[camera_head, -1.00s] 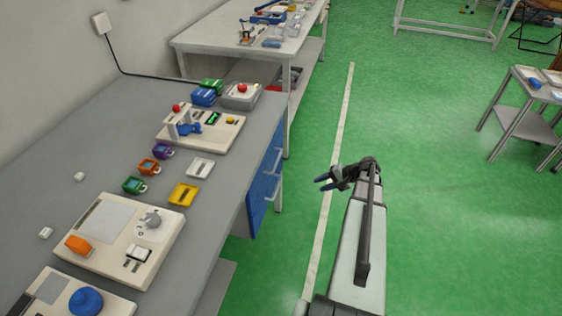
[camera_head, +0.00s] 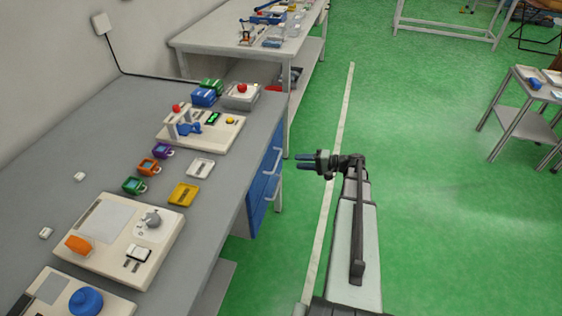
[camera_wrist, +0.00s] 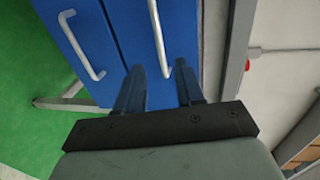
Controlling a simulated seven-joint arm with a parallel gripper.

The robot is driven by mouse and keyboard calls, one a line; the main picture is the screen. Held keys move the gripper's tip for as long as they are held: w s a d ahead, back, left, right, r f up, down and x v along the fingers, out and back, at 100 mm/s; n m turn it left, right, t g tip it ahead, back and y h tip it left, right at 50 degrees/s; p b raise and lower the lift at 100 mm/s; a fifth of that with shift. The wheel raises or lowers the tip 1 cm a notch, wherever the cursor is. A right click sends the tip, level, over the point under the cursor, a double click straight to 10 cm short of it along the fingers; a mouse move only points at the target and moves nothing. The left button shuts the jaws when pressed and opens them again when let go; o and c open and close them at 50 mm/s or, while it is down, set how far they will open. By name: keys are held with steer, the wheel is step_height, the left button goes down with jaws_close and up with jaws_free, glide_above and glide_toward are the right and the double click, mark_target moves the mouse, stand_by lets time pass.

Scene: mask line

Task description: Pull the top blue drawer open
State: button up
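The top blue drawer (camera_head: 267,164) is shut, just under the right edge of the grey workbench. Its pale bar handle (camera_head: 278,160) faces my gripper (camera_head: 298,163), which is open and empty a short way to the right. In the wrist view the top drawer (camera_wrist: 182,25) lies beside the grey bench edge. Its handle (camera_wrist: 158,40) runs nearly up the picture, its near end appearing between my two dark blue fingers (camera_wrist: 159,78). The fingers look apart from the handle.
The lower blue drawer (camera_wrist: 75,45) with its own handle (camera_wrist: 80,45) is shut too. The grey workbench (camera_head: 228,185) carries panels and small coloured items. A white table (camera_head: 200,40) stands behind.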

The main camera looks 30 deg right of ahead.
steer(key=x, duration=0.9)
steer(key=shift+c, duration=0.5)
jaws_close()
